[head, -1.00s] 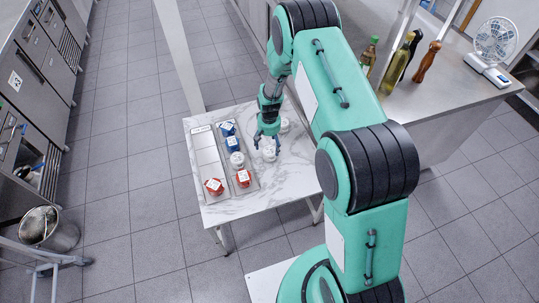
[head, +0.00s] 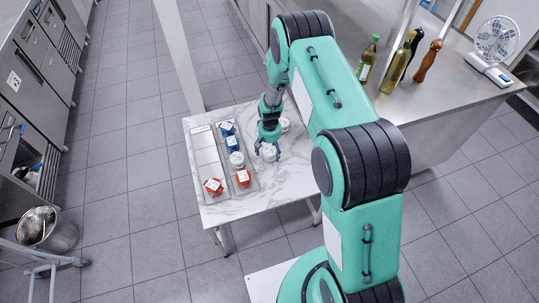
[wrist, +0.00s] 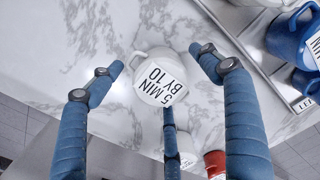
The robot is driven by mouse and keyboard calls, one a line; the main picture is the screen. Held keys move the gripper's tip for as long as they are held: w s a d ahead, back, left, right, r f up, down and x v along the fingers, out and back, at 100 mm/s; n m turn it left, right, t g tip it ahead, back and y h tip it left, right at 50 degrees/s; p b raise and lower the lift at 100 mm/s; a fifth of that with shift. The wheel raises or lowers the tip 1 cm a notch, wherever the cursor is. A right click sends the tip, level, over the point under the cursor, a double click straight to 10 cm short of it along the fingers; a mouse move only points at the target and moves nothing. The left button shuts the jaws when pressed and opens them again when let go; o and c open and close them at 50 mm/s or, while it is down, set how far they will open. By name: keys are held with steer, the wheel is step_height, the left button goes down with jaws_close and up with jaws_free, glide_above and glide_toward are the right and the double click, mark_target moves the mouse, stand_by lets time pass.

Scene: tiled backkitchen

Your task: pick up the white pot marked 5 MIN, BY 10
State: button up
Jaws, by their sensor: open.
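The white pot marked 5 MIN, BY 10 (wrist: 150,62) is in the middle of the wrist view, its labelled lid facing the camera. In the head view the pot (head: 266,155) stands on the marble-topped table, partly hidden by my gripper (head: 266,149). My gripper (wrist: 157,62) is open, its blue fingers spread around the pot. One finger is on each side, with clear gaps, and a third is close to the lid's lower edge. I cannot tell whether that third finger touches the pot.
The table's front right (head: 285,185) is clear.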

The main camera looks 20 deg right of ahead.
mark_target(270, 150)
stand_by(0.3)
steer(key=c, duration=1.5)
steer(key=shift+c, duration=0.2)
steer(key=shift+w+r, duration=0.1)
steer(key=shift+r, duration=0.75)
step_height(270, 150, up, 2)
steer(key=shift+r+p, duration=0.2)
steer(key=shift+p, duration=0.4)
steer(key=s+a+r+p, duration=0.1)
steer(key=s+p, duration=0.1)
steer(key=s, duration=1.4)
